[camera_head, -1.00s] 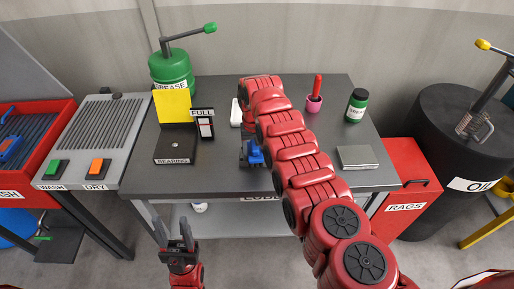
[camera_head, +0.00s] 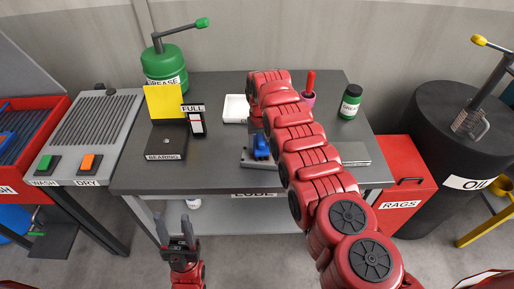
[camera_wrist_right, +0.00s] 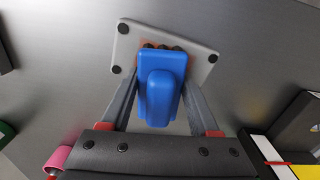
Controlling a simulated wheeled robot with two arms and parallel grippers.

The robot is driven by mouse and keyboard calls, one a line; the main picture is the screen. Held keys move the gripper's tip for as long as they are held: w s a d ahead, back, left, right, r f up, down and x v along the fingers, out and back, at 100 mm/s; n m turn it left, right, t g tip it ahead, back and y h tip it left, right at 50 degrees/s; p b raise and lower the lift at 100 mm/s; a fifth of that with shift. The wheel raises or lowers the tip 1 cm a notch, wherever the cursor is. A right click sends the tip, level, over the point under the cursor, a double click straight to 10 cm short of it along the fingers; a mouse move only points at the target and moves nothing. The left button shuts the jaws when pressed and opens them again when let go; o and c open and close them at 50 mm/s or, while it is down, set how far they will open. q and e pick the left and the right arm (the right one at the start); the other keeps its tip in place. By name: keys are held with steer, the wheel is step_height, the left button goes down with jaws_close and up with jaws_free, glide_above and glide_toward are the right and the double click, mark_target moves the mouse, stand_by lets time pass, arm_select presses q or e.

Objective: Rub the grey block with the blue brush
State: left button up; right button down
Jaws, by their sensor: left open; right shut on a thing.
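My right gripper (camera_wrist_right: 155,105) is shut on the blue brush (camera_wrist_right: 160,90), which sits between its two fingers. In the right wrist view the brush overlaps a pale grey block (camera_wrist_right: 126,45) with dark round spots at its corners. Whether the brush touches the block is hard to tell. In the head view the brush (camera_head: 261,148) shows over the grey block (camera_head: 247,161) near the table's front edge; my right arm hides part of it. My left gripper (camera_head: 176,232) is open and empty in front of the table, below the tabletop.
A white tray (camera_head: 235,109), a black bearing stand (camera_head: 166,141), a FULL gauge (camera_head: 196,122) and a green grease pump (camera_head: 165,68) stand at the left.

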steer(key=shift+s+a, duration=0.7)
steer(key=shift+a, duration=0.15)
steer(key=shift+w+d+r, duration=0.4)
steer(key=shift+d+r, duration=0.2)
steer(key=shift+w+d+r, duration=0.4)
steer(key=shift+d+r, duration=0.15)
steer(key=shift+r, duration=0.05)
steer(key=shift+a+r, duration=0.15)
steer(key=shift+r, duration=0.5)
steer(key=shift+d+r, duration=0.2)
steer(key=shift+r, duration=1)
steer(key=shift+a+r, duration=0.15)
steer(key=shift+r, duration=0.85)
